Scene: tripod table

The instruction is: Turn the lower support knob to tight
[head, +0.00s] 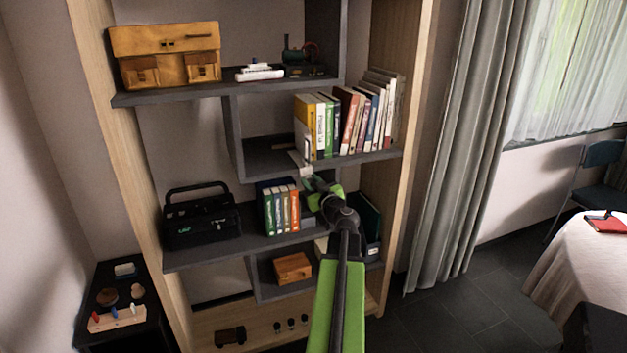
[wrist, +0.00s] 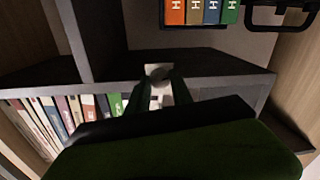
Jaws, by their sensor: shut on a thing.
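A pale support plate (wrist: 153,69) with a rounded grey knob (wrist: 157,75) sits at the shelf edge in the wrist view. My gripper's two dark fingers (wrist: 157,92) reach up to the knob, one on each side, and are shut on it. In the head view my gripper (head: 309,181) is at the front edge of the middle shelf, just below the pale plate (head: 305,170). The knob is too small and covered there to make out. I cannot tell how far the knob is turned, and no mark on it is readable.
A row of books (head: 350,125) stands on the shelf right above my gripper. Coloured binders (head: 281,210) and a black toolbox (head: 201,217) stand on the shelf below, to the left. The wrist view is upside down. Floor (head: 470,280) is free at the right.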

